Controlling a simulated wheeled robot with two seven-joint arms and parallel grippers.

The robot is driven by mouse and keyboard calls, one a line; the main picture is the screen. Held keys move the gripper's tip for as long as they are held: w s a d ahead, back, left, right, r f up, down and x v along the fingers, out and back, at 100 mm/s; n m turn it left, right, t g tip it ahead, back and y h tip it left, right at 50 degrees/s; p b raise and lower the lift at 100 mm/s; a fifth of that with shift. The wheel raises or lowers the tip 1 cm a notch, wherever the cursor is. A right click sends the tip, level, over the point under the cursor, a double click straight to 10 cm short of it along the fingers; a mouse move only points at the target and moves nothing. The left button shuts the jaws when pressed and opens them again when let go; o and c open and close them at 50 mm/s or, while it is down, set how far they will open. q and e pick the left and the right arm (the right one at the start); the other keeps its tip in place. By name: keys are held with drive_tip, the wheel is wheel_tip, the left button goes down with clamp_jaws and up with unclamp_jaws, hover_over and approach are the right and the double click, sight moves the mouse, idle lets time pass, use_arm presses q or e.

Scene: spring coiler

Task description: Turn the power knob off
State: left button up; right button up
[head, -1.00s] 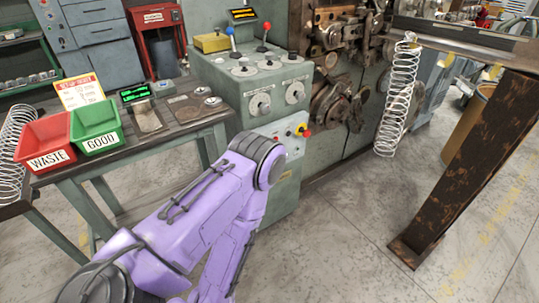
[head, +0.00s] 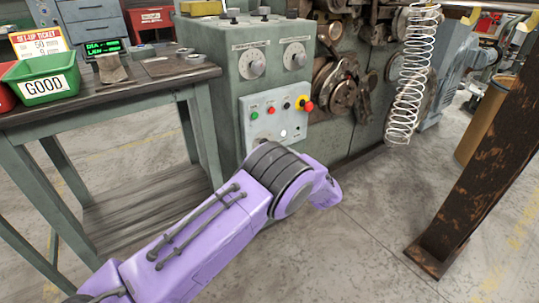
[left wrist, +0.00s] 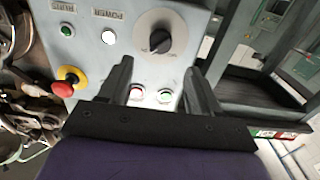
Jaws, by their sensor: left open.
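The power knob (left wrist: 158,38) is a dark grip bar on a round grey plate, set in a grey control panel (left wrist: 185,18). It shows in the left wrist view, top middle, beside an upside-down POWER label (left wrist: 108,14). My left gripper (left wrist: 158,68) is open, and its two dark fingers point toward the knob, which appears between and just beyond the fingertips. I see no contact. In the head view my purple left arm covers the lower part of the control panel (head: 246,104); the left gripper and power knob are hidden there. My right gripper is not in view.
A red emergency stop (left wrist: 65,85) with a yellow collar sits near the left finger in the wrist view; it also shows in the head view (head: 306,105). A wooden-topped table (head: 130,85) with a green GOOD bin (head: 40,88) stands left. A coil spring (head: 410,80) hangs right.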

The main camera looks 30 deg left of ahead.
use_arm(q)
drive_tip(key=b+x, duration=0.1)
drive_tip(key=x, duration=0.7)
drive_tip(key=c, duration=1)
